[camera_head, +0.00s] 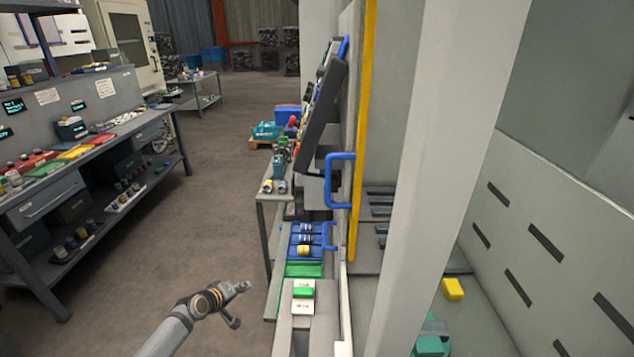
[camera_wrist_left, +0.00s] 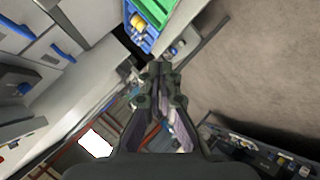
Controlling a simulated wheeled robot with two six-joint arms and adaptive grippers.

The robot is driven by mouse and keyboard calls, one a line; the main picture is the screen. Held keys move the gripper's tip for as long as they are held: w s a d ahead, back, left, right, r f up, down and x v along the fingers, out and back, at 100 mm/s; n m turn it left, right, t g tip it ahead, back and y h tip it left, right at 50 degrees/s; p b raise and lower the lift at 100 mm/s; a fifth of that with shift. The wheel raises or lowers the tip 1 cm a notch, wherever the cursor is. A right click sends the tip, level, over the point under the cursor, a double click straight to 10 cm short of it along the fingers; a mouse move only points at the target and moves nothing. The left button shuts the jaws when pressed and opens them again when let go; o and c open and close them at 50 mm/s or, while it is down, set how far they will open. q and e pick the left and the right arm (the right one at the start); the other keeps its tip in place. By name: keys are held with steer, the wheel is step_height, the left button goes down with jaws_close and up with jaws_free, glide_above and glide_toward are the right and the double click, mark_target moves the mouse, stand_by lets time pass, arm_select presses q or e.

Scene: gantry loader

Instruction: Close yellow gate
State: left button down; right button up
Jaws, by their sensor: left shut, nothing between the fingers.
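The yellow gate shows in the head view as a tall panel with a yellow vertical edge (camera_head: 362,130), seen nearly edge-on. A blue bar handle (camera_head: 340,180) stands out to the left near the yellow edge. An opening shows between the yellow edge and a pale post on its right. My left gripper (camera_head: 243,287) is low in the head view, left of and apart from the gate and handle. Its fingers are shut and empty, and they also show in the left wrist view (camera_wrist_left: 161,72). My right gripper is not in view.
A blue tray (camera_head: 291,242) and green tray (camera_head: 288,270) sit on a narrow bench below the handle. A green-and-white block (camera_head: 303,291) is nearer. A tilted control panel (camera_head: 322,110) juts out above. A workbench (camera_head: 75,150) stands left; the floor between is clear.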

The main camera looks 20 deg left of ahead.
arm_select(q)
steer(key=w+d+r+t+h, duration=0.2)
steer(key=w+r, duration=0.3)
steer(key=r, duration=0.8)
steer(key=s+d+r+h+b, duration=0.1)
steer(key=d+r+h, duration=0.3)
steer(key=r, duration=0.5)
steer(key=s+d+r+m+h, duration=0.1)
steer(key=d+r+h, duration=0.1)
steer(key=d+r, duration=0.5)
steer(key=s+d+r+h+b, duration=0.1)
steer(key=d+r+h, duration=0.2)
steer(key=r, duration=0.8)
steer(key=p+x, duration=0.5)
steer(key=x, duration=0.4)
steer(key=shift+w+p, duration=0.3)
steer(key=shift+p, duration=0.1)
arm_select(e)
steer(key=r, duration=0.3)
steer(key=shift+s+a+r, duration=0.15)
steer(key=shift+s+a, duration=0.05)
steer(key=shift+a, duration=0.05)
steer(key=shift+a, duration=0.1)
